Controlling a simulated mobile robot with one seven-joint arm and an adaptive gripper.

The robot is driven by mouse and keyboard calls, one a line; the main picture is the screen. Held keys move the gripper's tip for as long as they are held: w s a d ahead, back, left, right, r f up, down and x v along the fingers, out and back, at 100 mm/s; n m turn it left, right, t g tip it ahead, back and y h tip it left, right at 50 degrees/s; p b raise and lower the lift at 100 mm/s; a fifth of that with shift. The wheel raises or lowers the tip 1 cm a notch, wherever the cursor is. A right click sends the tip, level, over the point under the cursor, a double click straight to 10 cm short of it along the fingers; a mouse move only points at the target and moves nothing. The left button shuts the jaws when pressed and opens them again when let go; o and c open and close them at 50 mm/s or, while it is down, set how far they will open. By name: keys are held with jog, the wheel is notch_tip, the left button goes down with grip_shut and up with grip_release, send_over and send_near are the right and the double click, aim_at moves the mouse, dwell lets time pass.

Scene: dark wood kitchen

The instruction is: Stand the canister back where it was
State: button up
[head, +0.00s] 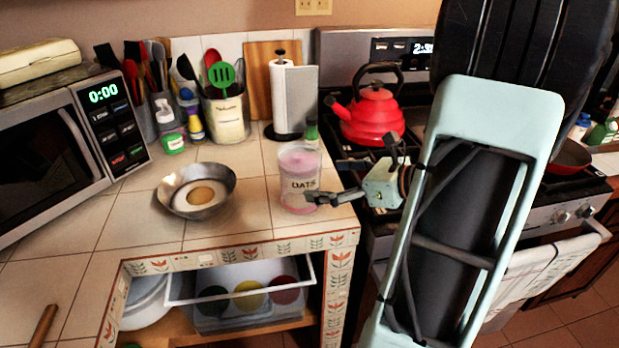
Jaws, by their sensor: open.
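The canister (299,184) is a clear, pinkish container labelled "OATS". It stands upright on the tiled counter (215,240) near its front right corner, beside the stove. My gripper (318,182) comes in from the right and is open. One finger shows in front of the canister's lower right side and the other beside its right side. Whether the fingers touch the canister cannot be told from this view.
A metal bowl (197,190) with something round and brown inside sits left of the canister. Behind stand a paper towel holder (292,98), a utensil crock (226,118) and small bottles (168,128). A red kettle (373,112) is on the stove. A microwave (60,150) fills the left.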

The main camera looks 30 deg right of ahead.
jog(key=v, duration=0.4)
dwell(0.5)
